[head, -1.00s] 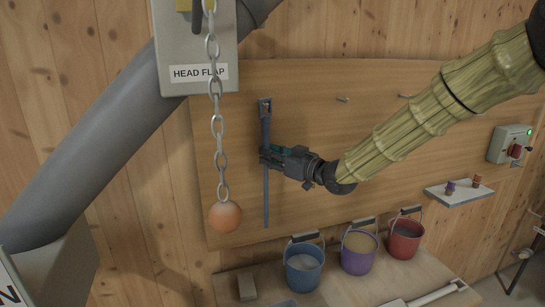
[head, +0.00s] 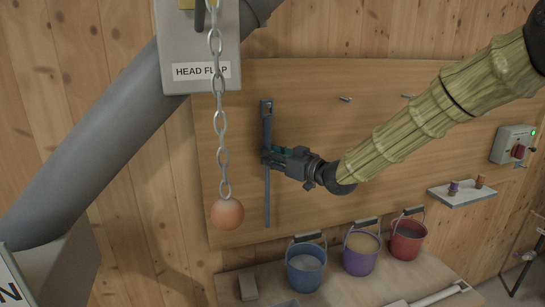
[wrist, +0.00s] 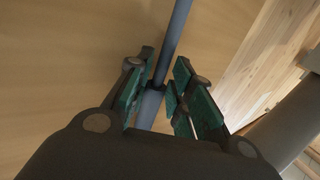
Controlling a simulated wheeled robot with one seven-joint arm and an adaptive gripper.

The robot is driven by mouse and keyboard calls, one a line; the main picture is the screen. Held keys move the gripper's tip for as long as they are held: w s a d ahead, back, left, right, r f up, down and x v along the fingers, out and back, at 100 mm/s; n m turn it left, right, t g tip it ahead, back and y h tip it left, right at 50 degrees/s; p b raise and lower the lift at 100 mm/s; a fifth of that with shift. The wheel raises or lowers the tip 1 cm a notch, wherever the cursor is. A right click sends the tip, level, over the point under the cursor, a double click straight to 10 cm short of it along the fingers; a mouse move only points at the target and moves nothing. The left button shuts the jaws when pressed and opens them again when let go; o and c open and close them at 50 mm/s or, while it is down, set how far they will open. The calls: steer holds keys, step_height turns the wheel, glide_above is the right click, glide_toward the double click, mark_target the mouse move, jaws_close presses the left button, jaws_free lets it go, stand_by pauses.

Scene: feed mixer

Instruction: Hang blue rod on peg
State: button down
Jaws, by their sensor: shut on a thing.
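The blue rod (head: 267,195) hangs upright in front of the wooden board (head: 340,200), with a flat end with a hole at its top. My gripper (head: 268,156) is shut on the rod at about its middle. In the wrist view the rod (wrist: 176,40) runs between the green finger pads of my gripper (wrist: 160,95). Two small pegs show on the board, one (head: 345,99) to the right of the rod's top and another (head: 407,97) farther right. Whether a peg passes through the rod's top hole cannot be told.
A chain with an orange ball (head: 227,213) hangs left of the rod. A blue bucket (head: 305,270), a purple bucket (head: 361,255) and a red bucket (head: 406,240) stand on the bench below. A small shelf (head: 462,194) and control box (head: 513,144) are at right.

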steer(key=c, duration=1.2)
jaws_free()
